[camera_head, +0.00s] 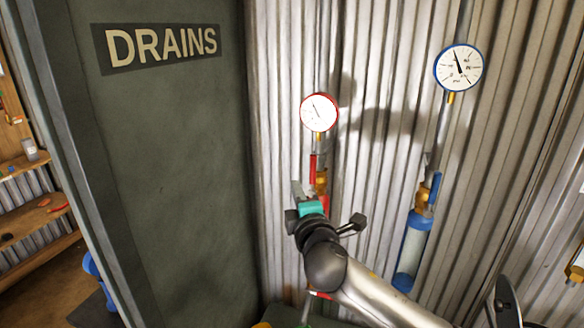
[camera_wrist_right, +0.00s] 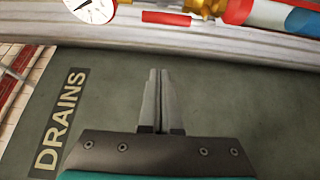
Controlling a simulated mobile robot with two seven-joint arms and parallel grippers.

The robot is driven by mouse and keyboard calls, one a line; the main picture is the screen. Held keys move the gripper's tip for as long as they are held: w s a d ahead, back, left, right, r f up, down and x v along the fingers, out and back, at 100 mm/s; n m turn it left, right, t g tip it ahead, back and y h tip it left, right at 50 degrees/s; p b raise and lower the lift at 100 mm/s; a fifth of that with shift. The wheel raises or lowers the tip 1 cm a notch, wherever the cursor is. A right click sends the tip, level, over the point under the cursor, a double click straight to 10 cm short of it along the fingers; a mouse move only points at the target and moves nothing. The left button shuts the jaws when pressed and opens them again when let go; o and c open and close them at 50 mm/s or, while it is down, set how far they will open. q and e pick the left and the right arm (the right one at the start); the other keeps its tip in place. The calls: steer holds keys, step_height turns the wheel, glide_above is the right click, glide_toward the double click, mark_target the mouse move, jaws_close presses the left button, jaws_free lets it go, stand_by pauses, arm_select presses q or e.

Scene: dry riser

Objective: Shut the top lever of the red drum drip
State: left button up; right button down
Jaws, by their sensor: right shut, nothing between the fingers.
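The red-rimmed gauge (camera_head: 319,112) tops a vertical pipe against the corrugated wall. Below it the red top lever (camera_head: 313,168) points up alongside the pipe, above a brass valve (camera_head: 321,184). My right gripper (camera_head: 297,187) is shut and empty, just left of and below the lever in the head view, and its arm hides most of the red drum. In the right wrist view the closed fingertips (camera_wrist_right: 159,72) point toward the red lever (camera_wrist_right: 166,18), with a visible gap between them. A red part of the drum (camera_wrist_right: 238,10) shows beside the brass valve there. My left gripper is not in view.
A blue-rimmed gauge (camera_head: 459,68) with a blue lever (camera_head: 435,187) and blue drum (camera_head: 412,250) stands to the right. A dark green panel marked DRAINS (camera_head: 190,170) is close on the left. Wooden shelves (camera_head: 40,235) lie beyond it.

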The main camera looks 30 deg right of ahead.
mark_target(313, 170)
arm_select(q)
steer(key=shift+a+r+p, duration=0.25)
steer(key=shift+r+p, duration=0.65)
arm_select(e)
steer(key=w+d, duration=0.6)
steer(key=shift+w+d+f, duration=0.15)
steer(key=shift+w, duration=0.05)
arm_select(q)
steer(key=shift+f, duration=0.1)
